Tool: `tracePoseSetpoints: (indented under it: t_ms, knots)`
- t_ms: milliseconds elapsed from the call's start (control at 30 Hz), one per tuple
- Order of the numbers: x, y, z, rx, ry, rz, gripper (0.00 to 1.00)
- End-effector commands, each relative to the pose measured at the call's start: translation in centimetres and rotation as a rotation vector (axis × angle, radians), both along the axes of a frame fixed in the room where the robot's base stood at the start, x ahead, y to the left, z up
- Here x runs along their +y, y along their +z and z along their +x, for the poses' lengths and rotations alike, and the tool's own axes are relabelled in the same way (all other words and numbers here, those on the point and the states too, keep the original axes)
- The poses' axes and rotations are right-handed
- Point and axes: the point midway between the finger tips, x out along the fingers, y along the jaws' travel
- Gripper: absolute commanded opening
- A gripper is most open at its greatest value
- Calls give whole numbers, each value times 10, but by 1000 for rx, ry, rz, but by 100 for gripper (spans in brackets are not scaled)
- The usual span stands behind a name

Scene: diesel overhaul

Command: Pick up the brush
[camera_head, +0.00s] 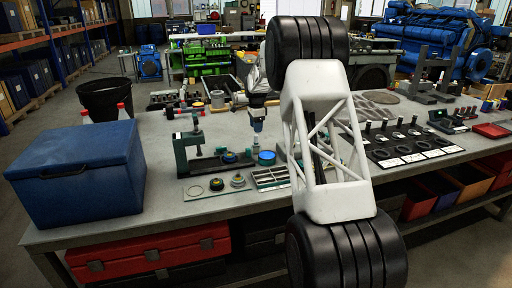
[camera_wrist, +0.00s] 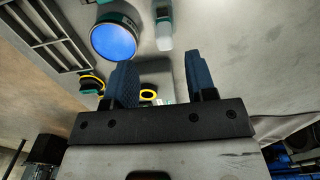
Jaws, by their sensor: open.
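I cannot make out the brush with certainty in either view. In the wrist view my gripper (camera_wrist: 160,78) is open, with its two blue fingers apart and nothing visible held between them. It is above the bench top, near a round blue-topped object (camera_wrist: 113,38) and small yellow-ringed parts (camera_wrist: 148,93). The blue-topped object also shows in the head view (camera_head: 267,158), beside a slotted grey tray (camera_head: 270,178).
A blue cooler box (camera_head: 78,170) stands at the bench's left end. A teal clamp-like fixture (camera_head: 205,150) stands left of centre. Small dark parts with white labels (camera_head: 405,145) lie right of my arm. Bare bench (camera_head: 160,195) lies between the cooler and the fixture.

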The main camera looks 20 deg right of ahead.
Motion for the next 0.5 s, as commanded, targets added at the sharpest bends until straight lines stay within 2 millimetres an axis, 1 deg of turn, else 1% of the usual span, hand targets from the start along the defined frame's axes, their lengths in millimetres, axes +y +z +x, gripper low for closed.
tracePoseSetpoints:
  t_ms: [133, 500]
  knots:
    - [-2, -4, 5, 1, -14, 0, 51]
    - [-2, -7, 5, 2, -14, 0, 51]
